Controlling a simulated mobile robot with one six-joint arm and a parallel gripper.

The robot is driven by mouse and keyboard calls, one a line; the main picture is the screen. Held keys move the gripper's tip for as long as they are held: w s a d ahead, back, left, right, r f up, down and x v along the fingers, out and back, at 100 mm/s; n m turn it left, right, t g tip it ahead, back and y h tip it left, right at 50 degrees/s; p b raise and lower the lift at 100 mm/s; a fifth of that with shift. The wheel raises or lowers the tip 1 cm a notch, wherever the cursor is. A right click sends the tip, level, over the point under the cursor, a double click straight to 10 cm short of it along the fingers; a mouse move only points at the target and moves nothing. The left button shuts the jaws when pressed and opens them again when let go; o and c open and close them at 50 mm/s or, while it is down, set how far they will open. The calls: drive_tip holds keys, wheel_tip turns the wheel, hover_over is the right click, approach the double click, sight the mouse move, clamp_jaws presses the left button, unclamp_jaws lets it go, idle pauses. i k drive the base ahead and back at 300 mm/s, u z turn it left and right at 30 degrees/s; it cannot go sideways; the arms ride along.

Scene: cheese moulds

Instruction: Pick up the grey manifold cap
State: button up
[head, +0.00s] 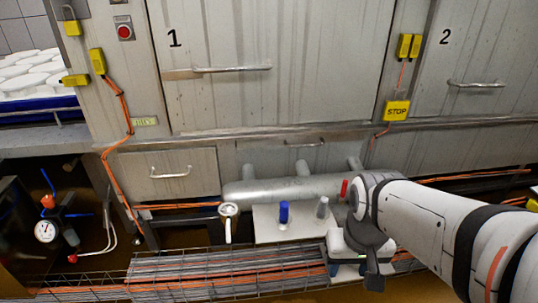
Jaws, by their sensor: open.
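A small grey cylinder (322,207), which looks like the grey manifold cap, stands on a pale board (268,230) in front of the manifold, a thick grey pipe (285,190) with short stubs on top. A blue cylinder (284,212) stands to its left and a red one (344,189) to its right and behind. My gripper (358,270) is open and points down, to the right of and nearer than the grey cap, apart from it. My wrist hides part of the board and the pipe's right end.
A round white-faced fitting (229,210) stands at the board's left. A wire cable tray (200,276) runs along the front. Metal doors (270,65) with handles rise behind. A pressure gauge (45,231) and hoses sit at lower left.

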sight(321, 214)
drive_tip(key=z, duration=0.05)
drive_tip(key=k, duration=0.5)
drive_tip(key=u, duration=1)
drive_tip(key=i, duration=1.3)
drive_tip(key=z, duration=1.3)
